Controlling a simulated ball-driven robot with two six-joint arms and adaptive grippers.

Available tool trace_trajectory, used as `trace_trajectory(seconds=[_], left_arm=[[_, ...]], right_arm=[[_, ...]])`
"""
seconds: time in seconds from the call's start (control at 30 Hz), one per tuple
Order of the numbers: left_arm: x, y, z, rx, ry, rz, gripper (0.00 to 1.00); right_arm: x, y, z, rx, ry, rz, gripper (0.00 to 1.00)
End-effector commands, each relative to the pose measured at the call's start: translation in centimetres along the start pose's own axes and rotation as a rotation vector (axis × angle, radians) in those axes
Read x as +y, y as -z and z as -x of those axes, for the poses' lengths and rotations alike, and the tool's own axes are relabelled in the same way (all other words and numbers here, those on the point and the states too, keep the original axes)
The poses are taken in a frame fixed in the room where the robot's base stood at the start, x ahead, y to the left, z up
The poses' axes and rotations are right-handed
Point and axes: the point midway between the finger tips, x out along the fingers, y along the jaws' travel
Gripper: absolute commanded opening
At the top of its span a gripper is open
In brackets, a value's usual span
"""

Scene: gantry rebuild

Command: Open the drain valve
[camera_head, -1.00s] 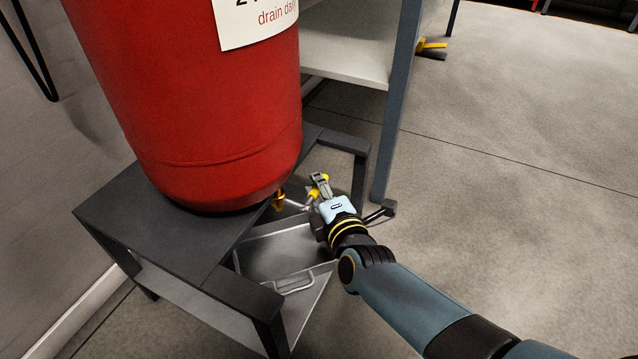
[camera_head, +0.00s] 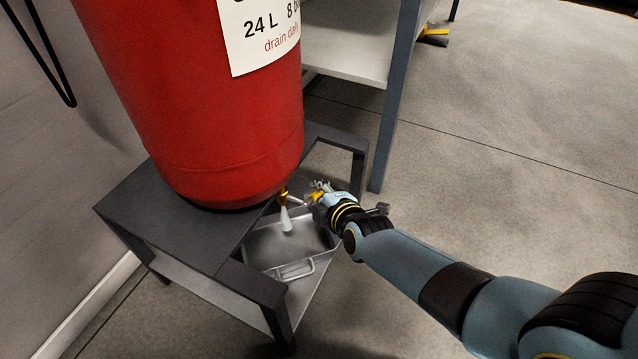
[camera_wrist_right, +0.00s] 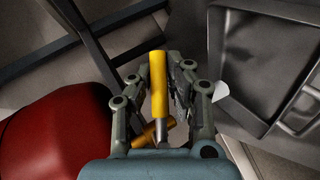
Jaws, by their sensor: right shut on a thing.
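The red tank (camera_head: 190,100) stands upright on a dark stand. Its brass drain valve (camera_head: 283,196) sticks out at the bottom right. A pale jet (camera_head: 286,220) comes down from the valve into the grey metal tray (camera_head: 262,268) below. The valve's yellow lever handle (camera_wrist_right: 157,85) lies between the fingers of my right gripper (camera_head: 319,187), as the right wrist view shows. My right gripper is shut on this handle. The brass valve body (camera_wrist_right: 150,134) shows partly behind it. My left gripper is out of view.
The stand (camera_head: 150,200) has a lower shelf under the tray, and its legs are close to my right arm. A shelf unit's blue-grey post (camera_head: 393,110) rises just behind my gripper. A yellow-handled brush (camera_head: 434,36) lies farther back.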

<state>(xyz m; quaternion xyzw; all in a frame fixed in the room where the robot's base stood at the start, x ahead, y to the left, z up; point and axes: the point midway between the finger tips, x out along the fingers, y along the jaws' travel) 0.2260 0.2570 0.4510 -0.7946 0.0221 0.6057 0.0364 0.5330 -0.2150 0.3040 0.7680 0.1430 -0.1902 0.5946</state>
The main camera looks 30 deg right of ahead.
Motion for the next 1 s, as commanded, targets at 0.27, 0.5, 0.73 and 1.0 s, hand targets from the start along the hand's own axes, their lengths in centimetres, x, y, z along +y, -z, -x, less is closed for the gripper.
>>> trace_trajectory(seconds=[0.27, 0.5, 0.73, 1.0], left_arm=[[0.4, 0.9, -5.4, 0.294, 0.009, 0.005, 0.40], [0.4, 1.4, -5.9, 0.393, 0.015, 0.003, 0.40], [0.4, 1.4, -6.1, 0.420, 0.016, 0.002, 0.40], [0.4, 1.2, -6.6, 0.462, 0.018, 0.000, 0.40]], right_arm=[[-2.1, 0.0, -0.3, 0.033, 0.141, -0.138, 0.00], [-2.6, 0.5, 0.0, 0.074, 0.280, -0.278, 0.00], [-3.7, 1.1, 0.3, 0.117, 0.431, -0.429, 0.00], [-4.8, 1.9, 0.9, 0.161, 0.591, -0.588, 0.00]])
